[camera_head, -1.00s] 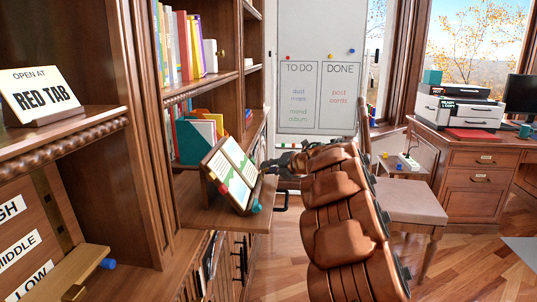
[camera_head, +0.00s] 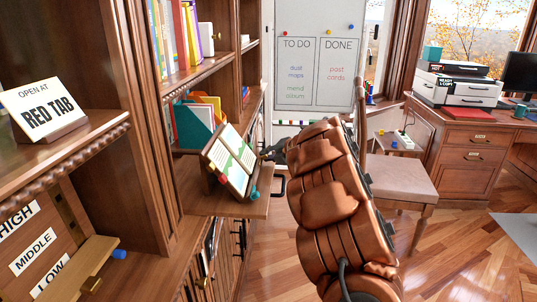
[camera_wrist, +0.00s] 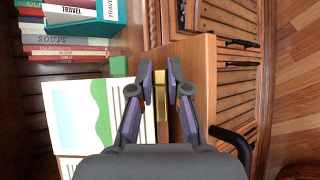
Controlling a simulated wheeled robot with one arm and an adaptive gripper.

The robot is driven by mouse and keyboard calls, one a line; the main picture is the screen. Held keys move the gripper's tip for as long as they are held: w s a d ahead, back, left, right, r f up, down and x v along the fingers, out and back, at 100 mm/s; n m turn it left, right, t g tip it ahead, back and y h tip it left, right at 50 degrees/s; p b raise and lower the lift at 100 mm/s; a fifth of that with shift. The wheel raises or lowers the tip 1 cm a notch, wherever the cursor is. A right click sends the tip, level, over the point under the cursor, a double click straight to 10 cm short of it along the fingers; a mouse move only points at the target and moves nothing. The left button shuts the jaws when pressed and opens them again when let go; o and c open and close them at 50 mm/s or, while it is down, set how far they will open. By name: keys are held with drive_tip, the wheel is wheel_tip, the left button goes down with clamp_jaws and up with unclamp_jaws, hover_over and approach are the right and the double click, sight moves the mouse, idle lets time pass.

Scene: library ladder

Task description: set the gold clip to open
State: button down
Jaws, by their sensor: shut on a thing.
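An open book (camera_head: 230,157) rests tilted on a wooden stand on the pull-out shelf (camera_head: 235,206). In the wrist view the book's page (camera_wrist: 70,120) lies left of my gripper (camera_wrist: 161,78). The gold clip (camera_wrist: 160,88) shows as an upright gold strip between the two fingers, at the book's right edge. In the head view my gripper (camera_head: 268,154) is at the book's right side; the gold clip cannot be made out there.
A sign reading "OPEN AT RED TAB" (camera_head: 46,102) stands on the left shelf. A green tab (camera_wrist: 118,66) is near the book's top edge. A black handle (camera_wrist: 235,145) is close on the right. A chair (camera_head: 402,178) and desk (camera_head: 470,160) stand farther right.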

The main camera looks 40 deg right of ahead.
drive_tip(key=c, duration=1.1)
unclamp_jaws()
drive_tip(key=b, duration=0.3)
drive_tip(key=shift+f+n+b, duration=0.2)
drive_tip(key=shift+n+b, duration=0.1)
drive_tip(key=shift+n, duration=0.1)
drive_tip(key=shift+w+t+b, duration=0.1)
drive_tip(key=shift+t+b, duration=0.2)
drive_tip(key=shift+b, duration=0.15)
